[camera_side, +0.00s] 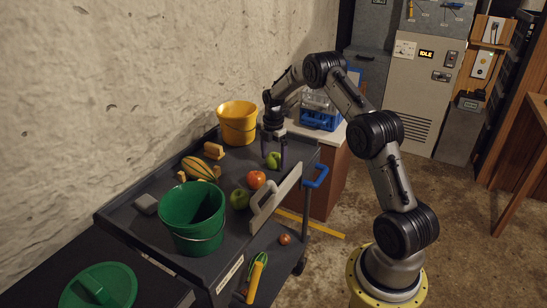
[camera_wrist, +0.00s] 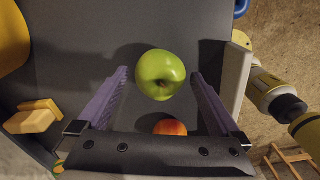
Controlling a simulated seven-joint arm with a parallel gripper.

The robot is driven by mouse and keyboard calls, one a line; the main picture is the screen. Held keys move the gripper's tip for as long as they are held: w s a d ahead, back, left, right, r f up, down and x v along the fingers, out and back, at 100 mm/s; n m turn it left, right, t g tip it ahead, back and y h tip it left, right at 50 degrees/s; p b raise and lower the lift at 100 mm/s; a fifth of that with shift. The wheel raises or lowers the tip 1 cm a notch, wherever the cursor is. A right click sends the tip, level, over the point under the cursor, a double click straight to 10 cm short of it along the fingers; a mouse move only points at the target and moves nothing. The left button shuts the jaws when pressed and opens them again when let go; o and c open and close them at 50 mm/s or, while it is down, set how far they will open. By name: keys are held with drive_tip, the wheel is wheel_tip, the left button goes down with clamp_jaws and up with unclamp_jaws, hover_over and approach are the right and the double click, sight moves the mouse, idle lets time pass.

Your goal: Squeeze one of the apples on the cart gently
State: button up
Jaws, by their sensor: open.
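A green apple (camera_side: 273,160) lies on the dark cart (camera_side: 165,185) near its far end. In the wrist view the green apple (camera_wrist: 161,75) sits between the fingertips, with a gap on each side. My gripper (camera_side: 273,167) points down over it, open, one finger on either side; it also shows in the wrist view (camera_wrist: 160,78). A second green apple (camera_side: 240,199) lies closer to the green bucket. A red-orange round fruit (camera_side: 256,179) lies between the two apples; in the wrist view it (camera_wrist: 170,127) is partly hidden by the gripper's body.
A yellow bucket (camera_side: 237,128) and a green bucket (camera_side: 192,220) stand on the cart. A pale upright panel (camera_side: 275,199) edges the cart's right side.

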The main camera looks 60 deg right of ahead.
sight(273, 155)
wheel_tip(273, 155, up, 14)
drive_tip(key=w+a+r+n+t, duration=0.1)
drive_tip(key=a+r+n+t, duration=0.1)
drive_tip(key=a+r, duration=0.75)
drive_tip(key=s+a+r+m+t+h, duration=0.1)
drive_tip(key=s+a+r+t, duration=0.1)
drive_tip(key=s+a+r, duration=0.75)
drive_tip(key=s+a+r+m+t, duration=0.15)
drive_tip(key=s+a+m, duration=0.35)
drive_tip(key=s+a, duration=0.55)
drive_tip(key=s+a+f+m+y, duration=0.1)
drive_tip(key=s+f+m, duration=0.8)
drive_tip(key=f+m, duration=0.1)
drive_tip(key=shift+s+m, duration=0.25)
drive_tip(key=shift+m, duration=0.35)
